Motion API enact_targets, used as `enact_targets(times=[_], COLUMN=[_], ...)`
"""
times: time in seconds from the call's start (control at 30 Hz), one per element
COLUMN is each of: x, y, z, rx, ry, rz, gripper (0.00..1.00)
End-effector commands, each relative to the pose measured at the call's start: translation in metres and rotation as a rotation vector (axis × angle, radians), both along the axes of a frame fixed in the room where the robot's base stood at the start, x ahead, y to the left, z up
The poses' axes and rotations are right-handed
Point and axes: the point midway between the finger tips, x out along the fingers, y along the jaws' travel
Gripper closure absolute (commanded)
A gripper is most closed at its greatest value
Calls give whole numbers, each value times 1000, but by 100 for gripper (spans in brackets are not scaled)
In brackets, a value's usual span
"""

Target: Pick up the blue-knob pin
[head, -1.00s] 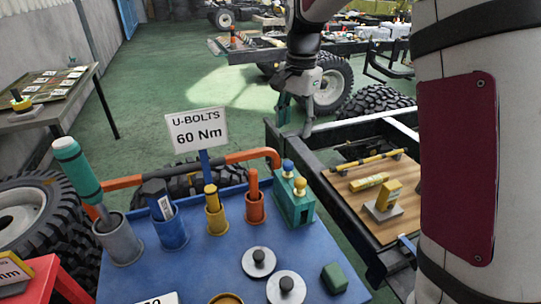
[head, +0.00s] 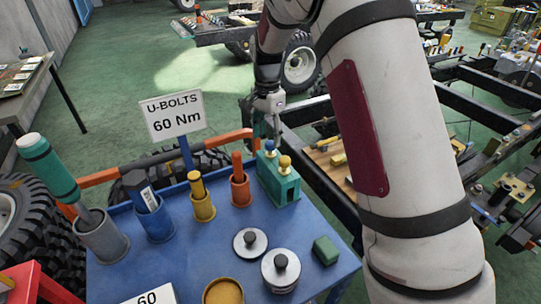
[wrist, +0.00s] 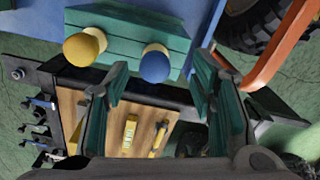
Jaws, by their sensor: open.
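The blue-knob pin (head: 270,145) stands in the green block (head: 278,188) at the back right of the blue cart top, beside a yellow-knob pin (head: 285,163). My gripper (head: 264,128) is just behind and above the block, partly hidden by its own links. In the wrist view my gripper (wrist: 161,75) is open and empty, with green-padded fingers. The blue knob (wrist: 155,66) shows between the two fingers in that picture, apart from both pads as far as I can tell. The yellow knob (wrist: 82,47) is left of the left finger.
An orange holder (head: 241,188), a yellow holder (head: 202,203) and a blue holder (head: 155,222) stand left of the block. An orange bar (head: 225,138) runs behind the cart, near my gripper. A wooden board (wrist: 125,125) on a black chassis frame lies beyond.

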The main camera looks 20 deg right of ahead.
Motion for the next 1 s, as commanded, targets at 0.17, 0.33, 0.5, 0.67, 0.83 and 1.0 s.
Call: enact_targets(times=[0.17, 0.33, 0.5, 0.67, 0.83, 1.0], x=[-3, -2, -2, -2, -2, -2], y=[-7, -8, -8, -8, -8, -8], z=[-23, -44, -50, -50, -50, -50], rx=[0, 0, 0, 0, 0, 0], ry=[4, 3, 1, 1, 1, 0], rz=[0, 1, 1, 1, 1, 1], gripper=[49, 49, 49, 49, 88, 100])
